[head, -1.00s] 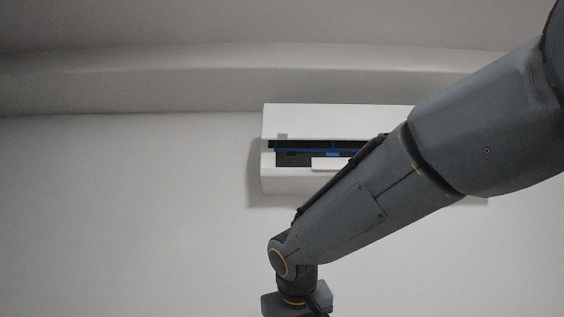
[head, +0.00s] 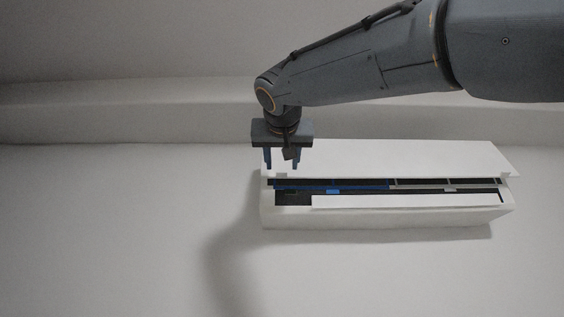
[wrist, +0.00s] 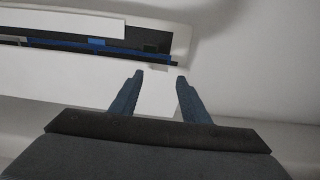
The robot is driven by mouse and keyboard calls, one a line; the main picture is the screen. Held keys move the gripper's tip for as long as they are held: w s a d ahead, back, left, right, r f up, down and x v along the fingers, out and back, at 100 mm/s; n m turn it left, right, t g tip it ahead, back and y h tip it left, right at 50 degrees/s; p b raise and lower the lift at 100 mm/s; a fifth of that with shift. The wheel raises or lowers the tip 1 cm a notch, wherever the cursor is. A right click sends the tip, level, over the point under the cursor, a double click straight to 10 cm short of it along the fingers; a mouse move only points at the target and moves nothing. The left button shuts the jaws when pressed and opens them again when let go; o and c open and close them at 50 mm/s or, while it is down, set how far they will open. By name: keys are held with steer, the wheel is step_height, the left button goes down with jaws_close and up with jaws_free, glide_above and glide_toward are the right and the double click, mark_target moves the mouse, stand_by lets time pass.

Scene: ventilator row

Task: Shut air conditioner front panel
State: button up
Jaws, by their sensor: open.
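The white air conditioner (head: 400,216) is mounted on the wall in the head view. Its front panel (head: 410,157) is raised, leaving a dark opening with blue and grey parts inside. The panel also shows in the wrist view (wrist: 70,84), where the picture is turned over. My gripper (head: 282,165) is open and empty, fingers pointing down, at the left end of the raised panel. In the wrist view its two fingers (wrist: 159,74) stand apart over the panel's end and the wall beside it. I cannot tell whether they touch the panel.
A white flap (head: 400,201) lies along the lower part of the opening. Bare wall (head: 120,220) is free to the left and below the unit. A ledge (head: 120,122) runs along the wall above it.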

mark_target(282, 172)
steer(key=shift+w+p, duration=0.8)
steer(key=shift+w, duration=1.05)
steer(key=shift+d, duration=0.1)
steer(key=shift+c, duration=0.2)
jaws_close()
